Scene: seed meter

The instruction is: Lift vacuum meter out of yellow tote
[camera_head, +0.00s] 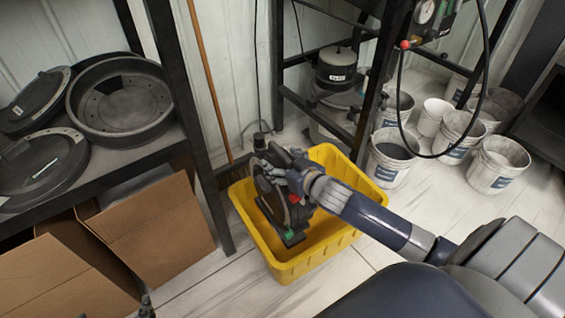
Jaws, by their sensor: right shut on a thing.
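The yellow tote (318,262) stands on the floor in the middle of the head view. The vacuum meter (266,190), a dark round housing with small red and green parts, is upright at the tote. Its top rises above the tote's back left rim, and its lower end shows within the tote's opening. I cannot tell whether it touches the tote's bottom. My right gripper (299,180) reaches in from the right and is shut on the meter's right side. A small dark tip at the bottom edge may be my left gripper (146,305); its jaws cannot be made out.
A black shelf (190,128) with dark round parts stands at the left, its post close to the tote. Open cardboard boxes (150,230) sit below it. A black rack (372,85) stands behind. Several white buckets (391,160) stand at the right. A broom leans behind the tote.

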